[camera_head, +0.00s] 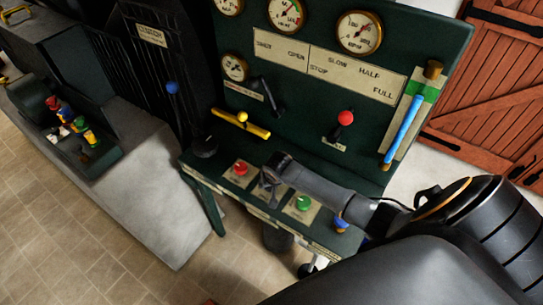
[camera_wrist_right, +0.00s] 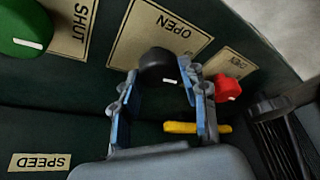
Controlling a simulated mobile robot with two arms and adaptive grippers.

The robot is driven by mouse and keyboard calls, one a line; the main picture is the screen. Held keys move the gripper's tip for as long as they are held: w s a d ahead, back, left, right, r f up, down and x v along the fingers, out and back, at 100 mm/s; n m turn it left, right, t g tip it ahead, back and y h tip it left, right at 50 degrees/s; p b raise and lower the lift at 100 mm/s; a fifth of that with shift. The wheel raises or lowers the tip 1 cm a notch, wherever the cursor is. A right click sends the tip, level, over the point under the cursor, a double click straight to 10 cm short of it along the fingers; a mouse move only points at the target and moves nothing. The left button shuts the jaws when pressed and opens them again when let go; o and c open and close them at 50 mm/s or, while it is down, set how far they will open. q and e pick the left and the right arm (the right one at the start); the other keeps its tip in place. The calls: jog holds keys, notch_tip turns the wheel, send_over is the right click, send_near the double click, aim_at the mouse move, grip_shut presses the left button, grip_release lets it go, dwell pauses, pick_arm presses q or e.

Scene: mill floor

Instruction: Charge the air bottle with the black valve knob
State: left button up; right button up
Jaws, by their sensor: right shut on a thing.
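The black valve knob (camera_wrist_right: 158,66) sits on the green panel's sloped desk, on a cream plate marked OPEN, with a white pointer mark on it. In the wrist view, my right gripper (camera_wrist_right: 162,80) has its blue-lined fingers on either side of the knob, shut on it. In the head view, my right gripper (camera_head: 270,182) comes in from the right and hides most of the knob. A red knob (camera_head: 241,168) is on its left and a green knob (camera_head: 303,203) on its right. No air bottle can be made out. My left gripper is not in view.
Above the desk are several round gauges (camera_head: 359,32), a yellow lever (camera_head: 240,122), a red-tipped lever (camera_head: 345,118) and a blue sight tube (camera_head: 403,130). A blue knob (camera_head: 341,222) is near the desk's right end.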

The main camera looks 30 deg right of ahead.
jog(key=shift+s+f+m, duration=0.1)
jog(key=shift+m, duration=0.3)
jog(key=o, duration=1.2)
jog(key=shift+c, duration=0.2)
jog(key=shift+r, duration=0.2)
jog(key=v, duration=1.1)
jog(key=shift+a+r, duration=0.2)
jog(key=shift+r, duration=0.05)
